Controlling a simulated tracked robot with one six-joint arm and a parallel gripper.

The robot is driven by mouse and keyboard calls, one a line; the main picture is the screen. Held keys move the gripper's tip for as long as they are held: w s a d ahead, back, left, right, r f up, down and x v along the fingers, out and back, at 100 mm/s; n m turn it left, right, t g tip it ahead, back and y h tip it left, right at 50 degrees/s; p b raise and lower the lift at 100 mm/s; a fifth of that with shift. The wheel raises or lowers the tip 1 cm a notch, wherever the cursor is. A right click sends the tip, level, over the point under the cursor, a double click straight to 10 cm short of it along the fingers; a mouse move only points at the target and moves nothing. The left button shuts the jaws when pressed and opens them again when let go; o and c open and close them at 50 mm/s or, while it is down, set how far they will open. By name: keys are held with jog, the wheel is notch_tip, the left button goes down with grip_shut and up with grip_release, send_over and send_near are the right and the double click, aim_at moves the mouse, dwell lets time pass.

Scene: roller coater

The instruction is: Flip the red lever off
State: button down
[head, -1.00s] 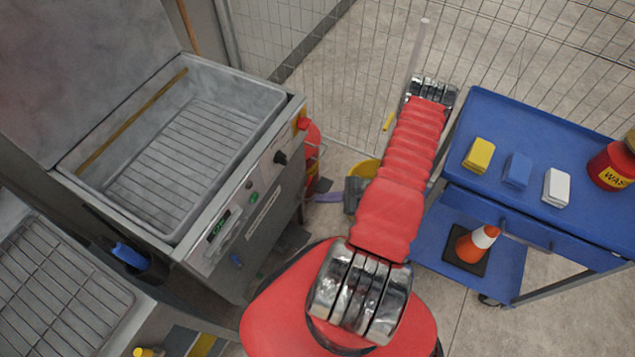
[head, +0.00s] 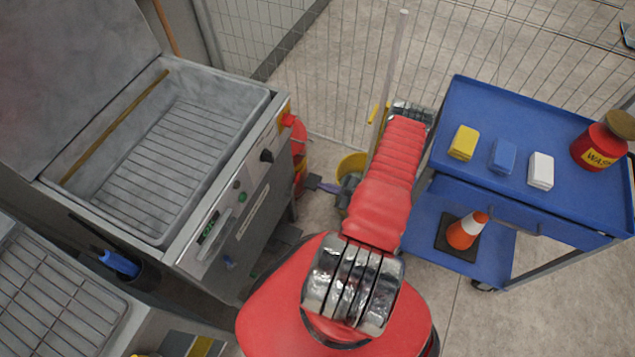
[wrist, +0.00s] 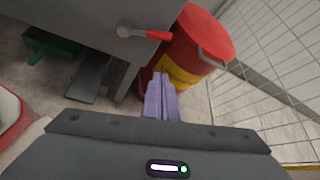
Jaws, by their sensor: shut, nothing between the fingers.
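The red lever (wrist: 158,35) shows in the wrist view, with a round silver pivot on the grey machine's side panel; its handle points right. In the head view I cannot clearly pick it out. My gripper (wrist: 160,79) has purple fingers pressed together with nothing between them. In the wrist view the fingertips appear below the lever, apart from it. In the head view the gripper (head: 328,187) is beside the machine's right side, pointing left towards it.
The grey machine (head: 255,190) has a red knob (head: 287,120) on a yellow plate at its corner. A red drum (wrist: 195,50) stands behind the lever. A blue cart (head: 480,105) stands right of my arm. A mesh fence (head: 345,75) closes the back.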

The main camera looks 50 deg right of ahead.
aim_at(295, 183)
jog(key=x, duration=0.9)
jog(key=shift+w+a+r, duration=0.1)
jog(key=shift+a+r, duration=0.2)
jog(key=shift+r, duration=0.3)
jog(key=shift+w+a+r, duration=0.1)
jog(key=shift+a+r, duration=0.2)
jog(key=shift+r, duration=0.3)
jog(key=shift+w+a+r, duration=0.1)
jog(key=shift+a+r, duration=0.2)
jog(key=shift+r, duration=0.3)
